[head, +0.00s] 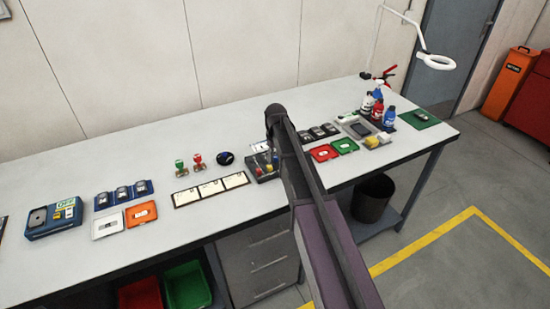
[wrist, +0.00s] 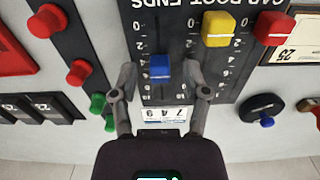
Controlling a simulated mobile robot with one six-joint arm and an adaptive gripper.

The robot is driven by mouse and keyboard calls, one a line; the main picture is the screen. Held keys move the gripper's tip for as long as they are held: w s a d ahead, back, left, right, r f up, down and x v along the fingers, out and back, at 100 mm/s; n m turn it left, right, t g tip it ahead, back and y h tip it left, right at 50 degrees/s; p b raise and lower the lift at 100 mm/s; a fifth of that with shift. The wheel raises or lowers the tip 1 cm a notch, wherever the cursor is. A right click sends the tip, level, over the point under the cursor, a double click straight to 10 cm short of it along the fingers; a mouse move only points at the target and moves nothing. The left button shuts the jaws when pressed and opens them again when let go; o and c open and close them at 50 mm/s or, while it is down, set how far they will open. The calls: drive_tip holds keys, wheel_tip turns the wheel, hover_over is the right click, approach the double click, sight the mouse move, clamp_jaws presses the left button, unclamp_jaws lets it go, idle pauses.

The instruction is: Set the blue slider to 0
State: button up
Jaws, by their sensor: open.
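The blue slider (wrist: 160,68) is a square knob on a dark panel (wrist: 187,20) in the wrist view. It sits part way along its slot, farther from the 0 end at the top than the yellow slider (wrist: 218,28) and red slider (wrist: 273,28) are on theirs. My gripper (wrist: 160,82) is open, with one finger on each side of the blue knob and a gap on both sides. Whether the fingertips reach down to the knob's height is hard to tell. In the head view my arm hides part of the panel (head: 262,170).
Left of the panel in the wrist view is a dark strip with red knobs (wrist: 80,72) and a green knob (wrist: 98,104). In the head view, white cards (head: 212,189) and stamps (head: 198,162) lie left of the panel.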

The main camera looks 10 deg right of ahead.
clamp_jaws()
drive_tip(key=shift+s+d, duration=0.25)
drive_tip(key=shift+s, duration=0.75)
drive_tip(key=shift+s+d, duration=0.25)
drive_tip(key=shift+s, duration=0.7)
unclamp_jaws()
drive_tip(key=shift+s, duration=0.1)
drive_tip(key=shift+w, duration=0.25)
